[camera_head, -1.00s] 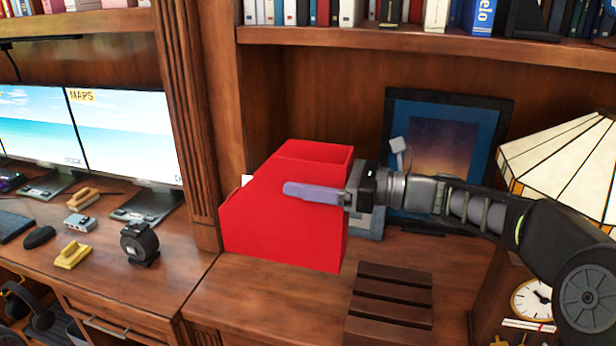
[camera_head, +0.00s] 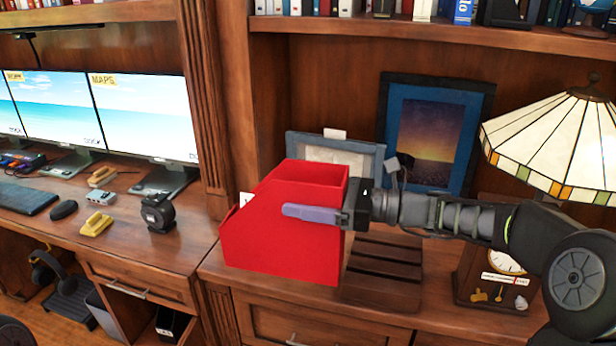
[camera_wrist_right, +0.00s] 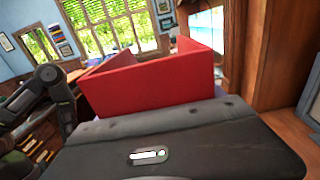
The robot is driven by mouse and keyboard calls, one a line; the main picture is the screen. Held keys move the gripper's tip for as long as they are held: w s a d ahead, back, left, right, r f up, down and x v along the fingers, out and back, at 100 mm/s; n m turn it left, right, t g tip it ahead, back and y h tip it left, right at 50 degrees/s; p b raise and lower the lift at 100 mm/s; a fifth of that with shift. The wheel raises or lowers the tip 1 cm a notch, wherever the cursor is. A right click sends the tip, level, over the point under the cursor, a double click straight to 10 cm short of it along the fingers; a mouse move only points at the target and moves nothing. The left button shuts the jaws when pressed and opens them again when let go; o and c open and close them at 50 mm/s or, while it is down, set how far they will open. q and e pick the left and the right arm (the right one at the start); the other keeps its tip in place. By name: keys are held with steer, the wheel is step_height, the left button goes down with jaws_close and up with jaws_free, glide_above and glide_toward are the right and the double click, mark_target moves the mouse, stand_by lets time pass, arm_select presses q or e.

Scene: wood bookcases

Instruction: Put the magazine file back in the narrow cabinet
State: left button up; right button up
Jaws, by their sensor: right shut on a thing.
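The red magazine file (camera_head: 290,235) is held upright in front of the wood bookcase, above or at the front edge of its counter. It also shows in the right wrist view (camera_wrist_right: 150,85), just beyond the gripper. My right gripper (camera_head: 318,215) is shut on its side wall, with one pale finger lying along the outer face. The arm comes in from the right. The far side of the file is hidden. My left gripper is in neither view now. I cannot tell which part of the furniture is the narrow cabinet.
Framed pictures (camera_head: 436,135) lean at the back. A stained-glass lamp (camera_head: 560,135) and a clock (camera_head: 490,275) stand right. A wood pillar (camera_head: 212,110) separates the desk with monitors (camera_head: 145,115).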

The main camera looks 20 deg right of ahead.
mark_target(310, 260)
steer(key=s+f, duration=0.1)
steer(key=f, duration=0.3)
steer(key=s+f, duration=0.1)
steer(key=f, duration=0.4)
steer(key=s+f, duration=0.1)
steer(key=f, duration=0.3)
steer(key=shift+s+f, duration=0.1)
steer(key=shift+f, duration=0.2)
steer(key=s+d+f, duration=0.1)
steer(key=s+f, duration=0.2)
steer(key=f, duration=0.3)
steer(key=s+d+f+m+t, duration=0.1)
steer(key=s+d+f, duration=0.1)
steer(key=f, duration=0.4)
steer(key=shift+s+h+p, duration=0.3)
steer(key=shift+s+p, duration=0.1)
steer(key=shift+s, duration=0.1)
